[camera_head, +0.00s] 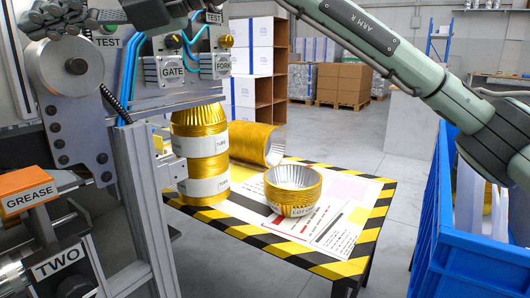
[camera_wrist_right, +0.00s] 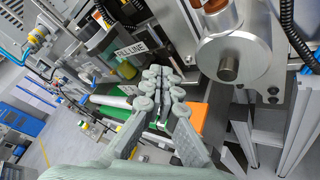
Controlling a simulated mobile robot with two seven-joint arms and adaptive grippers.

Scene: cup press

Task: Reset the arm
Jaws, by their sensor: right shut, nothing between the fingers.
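My right arm comes in from the right edge of the head view, marked ARM R, and runs up and across the top to the left. My right gripper (camera_head: 45,18) is at the top left of that view, above the machine's grey roller and lever. In the right wrist view its grey fingers (camera_wrist_right: 160,85) are together with nothing between them. They point toward the machine, near the FILL LINE label (camera_wrist_right: 131,50) and an orange block (camera_wrist_right: 196,116). My left gripper is not in view.
Gold cup stacks (camera_head: 201,150) stand by the machine (camera_head: 142,170). On the striped table (camera_head: 350,235), one stack (camera_head: 293,190) is upright and another (camera_head: 256,143) lies on its side. A blue crate (camera_head: 470,255) stands at right. Grey floor lies between table and crate.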

